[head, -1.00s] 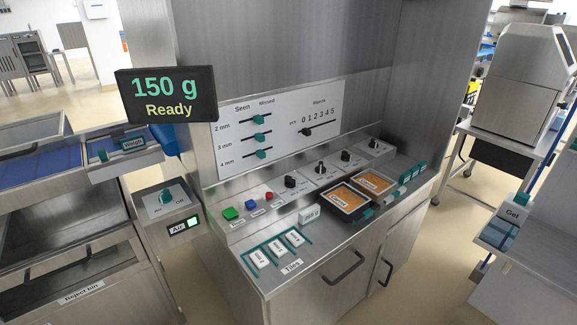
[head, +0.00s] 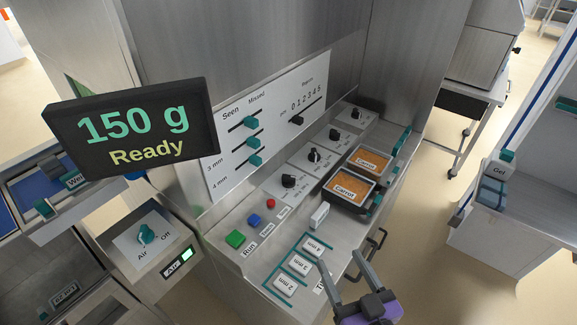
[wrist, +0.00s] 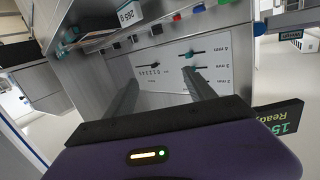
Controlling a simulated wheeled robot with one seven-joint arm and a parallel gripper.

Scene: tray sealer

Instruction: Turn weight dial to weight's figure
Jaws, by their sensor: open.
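A black display (head: 132,125) reads "150 g" and "Ready" in the head view. Several black dials stand on the sloped counter panel: a near one (head: 288,181), a second (head: 314,155), a third (head: 334,134) and a far one (head: 357,113). Their labels and scale figures are too small to read, so I cannot tell which is the weight dial. My gripper (head: 344,267) is open and empty in front of the counter, near the tiles. In the wrist view my gripper (wrist: 158,85) has its fingers apart, with the slider panel (wrist: 178,68) beyond.
Carrot trays (head: 350,187) sit right of the dials. Green, blue and red buttons (head: 235,239) and a white block (head: 319,215) lie nearer. Numbered tiles (head: 299,265) lie at the front. An Air knob (head: 146,233) is at left.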

